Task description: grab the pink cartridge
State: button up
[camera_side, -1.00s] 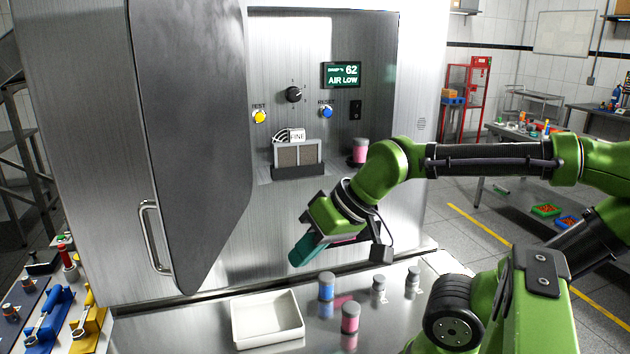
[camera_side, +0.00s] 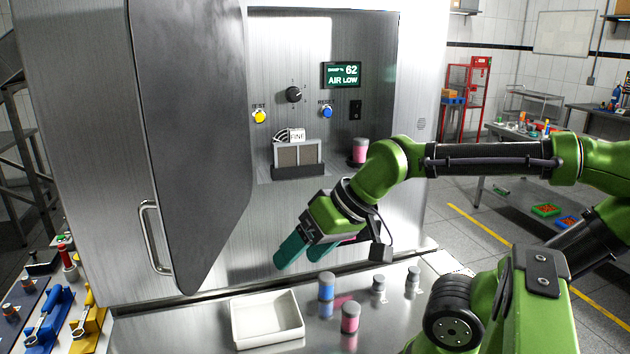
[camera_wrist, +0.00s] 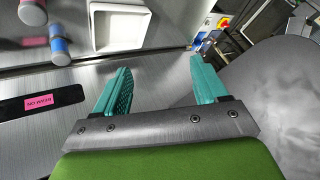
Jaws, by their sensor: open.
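A pink cartridge with a grey cap (camera_side: 350,318) stands upright on the steel counter, and it shows at the upper left edge of the wrist view (camera_wrist: 33,12). A second pink cartridge (camera_side: 360,152) stands on the shelf inside the cabinet recess. My gripper (camera_side: 298,258) is in front of the cabinet, above the counter and up and left of the counter's pink cartridge. Its teal fingers point down and left. In the wrist view my gripper (camera_wrist: 160,66) is open, with nothing between its fingers.
A blue cartridge (camera_side: 326,287) stands close behind the pink one on the counter. Two small grey-capped items (camera_side: 379,288) stand to the right. A white tray (camera_side: 240,327) lies to the left. The open cabinet door (camera_side: 195,130) hangs at the left of the recess.

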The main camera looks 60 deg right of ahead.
jog(key=m+g+h, duration=0.3)
jog(key=m+h, duration=0.2)
jog(key=h, duration=0.1)
send_near(361, 138)
jog(key=x, duration=1.2)
jog(key=shift+a+f, duration=0.1)
jog(key=shift+a, duration=0.05)
jog(key=shift+s, duration=0.1)
jog(key=c, duration=1.1)
